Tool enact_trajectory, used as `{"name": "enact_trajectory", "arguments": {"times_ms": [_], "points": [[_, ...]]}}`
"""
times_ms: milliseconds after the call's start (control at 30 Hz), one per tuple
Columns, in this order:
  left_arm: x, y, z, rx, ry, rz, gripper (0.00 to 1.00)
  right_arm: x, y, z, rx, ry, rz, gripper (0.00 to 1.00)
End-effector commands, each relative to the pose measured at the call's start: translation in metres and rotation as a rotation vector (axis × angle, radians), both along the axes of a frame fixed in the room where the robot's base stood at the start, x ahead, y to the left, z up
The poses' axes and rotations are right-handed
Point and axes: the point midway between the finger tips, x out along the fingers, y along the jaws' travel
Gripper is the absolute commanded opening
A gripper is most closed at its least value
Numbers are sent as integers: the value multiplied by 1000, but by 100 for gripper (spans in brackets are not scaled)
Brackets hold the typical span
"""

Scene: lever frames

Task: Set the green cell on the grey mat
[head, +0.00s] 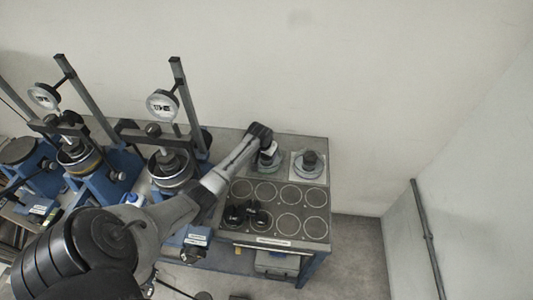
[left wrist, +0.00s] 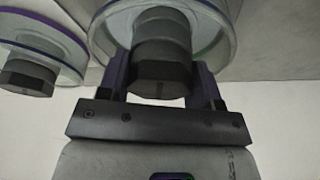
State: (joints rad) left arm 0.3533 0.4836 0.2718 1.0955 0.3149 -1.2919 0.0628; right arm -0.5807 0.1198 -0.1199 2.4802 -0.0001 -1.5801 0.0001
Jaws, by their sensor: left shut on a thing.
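My left gripper (head: 264,148) is at the back of the bench, reaching down over a round clear cell (head: 267,167). In the left wrist view the fingers are shut on the dark stepped knob (left wrist: 162,60) of this cell. Its clear rim shows a green line, with some purple at its outer edge, so I take it for the green cell. A second cell (head: 308,166) with a dark knob stands just to the right on a pale square; it also shows in the left wrist view (left wrist: 28,70) with a purple rim. My right gripper is not in view.
The bench top (head: 234,236) has several ringed circles, and two dark knobbed pieces (head: 234,215) and (head: 260,219) stand on its left part. Blue presses with dial gauges (head: 162,105) and tall posts stand to the left. The right-hand circles are clear.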

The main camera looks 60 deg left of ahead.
Motion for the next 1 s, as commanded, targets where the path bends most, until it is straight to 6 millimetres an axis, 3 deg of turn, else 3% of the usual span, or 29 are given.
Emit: {"name": "enact_trajectory", "arguments": {"times_ms": [400, 433, 700, 1000], "points": [[1, 1, -1, 2, -4, 0, 2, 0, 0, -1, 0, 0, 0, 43], [0, 0, -3, 0, 0, 0, 61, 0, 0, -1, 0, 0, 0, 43], [0, 0, -3, 0, 0, 0, 84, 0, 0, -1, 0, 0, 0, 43], [0, 0, 2, 0, -1, 0, 84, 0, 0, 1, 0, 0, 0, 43]]}}
